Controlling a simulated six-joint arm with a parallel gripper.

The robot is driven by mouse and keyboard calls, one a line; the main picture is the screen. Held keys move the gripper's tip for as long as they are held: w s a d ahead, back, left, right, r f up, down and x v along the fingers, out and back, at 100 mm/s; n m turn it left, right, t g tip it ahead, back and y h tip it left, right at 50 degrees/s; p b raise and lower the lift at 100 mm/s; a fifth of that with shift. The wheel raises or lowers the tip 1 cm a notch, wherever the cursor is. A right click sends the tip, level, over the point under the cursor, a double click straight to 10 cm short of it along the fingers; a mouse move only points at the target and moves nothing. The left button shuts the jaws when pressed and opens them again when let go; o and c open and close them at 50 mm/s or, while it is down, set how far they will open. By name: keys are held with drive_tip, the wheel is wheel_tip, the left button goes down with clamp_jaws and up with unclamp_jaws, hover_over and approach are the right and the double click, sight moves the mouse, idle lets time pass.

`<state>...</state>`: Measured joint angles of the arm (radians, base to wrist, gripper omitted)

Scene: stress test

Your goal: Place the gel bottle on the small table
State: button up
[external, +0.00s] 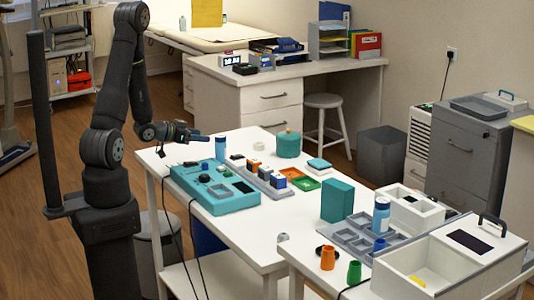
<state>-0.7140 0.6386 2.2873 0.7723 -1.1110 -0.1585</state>
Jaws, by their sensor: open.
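My gripper (196,136) is open and empty, held above the back left part of the white table (236,222), pointing right. A blue bottle (220,150) stands upright on that table, just right of the gripper and apart from it. Another blue bottle (381,215) with a light band stands upright by a grey compartment tray on the front right table (300,256). A small pale blue bottle (183,24) stands far back on a padded bench. I cannot tell which is the gel bottle, or which surface is the small table.
A teal device (212,197) with dark cables, a grey rack (263,180) of small blocks, a teal pot (288,145) and a teal box (338,200) crowd the white table. A large white case (440,262) and orange and green cups stand at front right.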

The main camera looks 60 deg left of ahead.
drive_tip(key=shift+o, duration=0.3)
drive_tip(key=shift+s+r, duration=0.1)
drive_tip(key=shift+s, duration=0.25)
